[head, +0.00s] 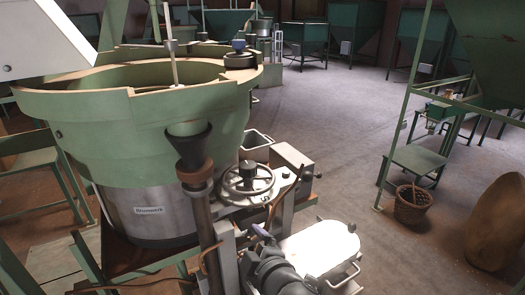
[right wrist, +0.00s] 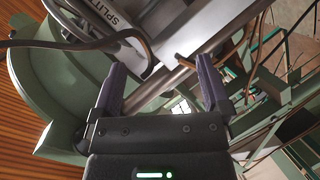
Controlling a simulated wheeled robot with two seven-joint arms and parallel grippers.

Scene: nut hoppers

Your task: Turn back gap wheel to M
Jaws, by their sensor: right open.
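The gap wheel (head: 247,188) is a pale metal handwheel with spokes and a dark knob at its top, on the machine beside the big green bowl. A letter that looks like an S shows by its lower right rim; no M can be read. My right gripper (head: 260,233) is below the wheel in the head view, apart from it, with one purple finger showing. In the right wrist view the right gripper (right wrist: 163,92) has its two purple fingers wide apart with nothing gripped. A light plate reading "SPLITT" (right wrist: 112,25) lies beyond them. My left gripper is not in view.
The green bowl (head: 130,110) with a steel base fills the left. A dark funnel on a brown pipe (head: 195,165) stands just left of the wheel. A white lidded bin (head: 320,248) with handles is at lower right. A basket (head: 412,203) stands farther right; open floor lies between.

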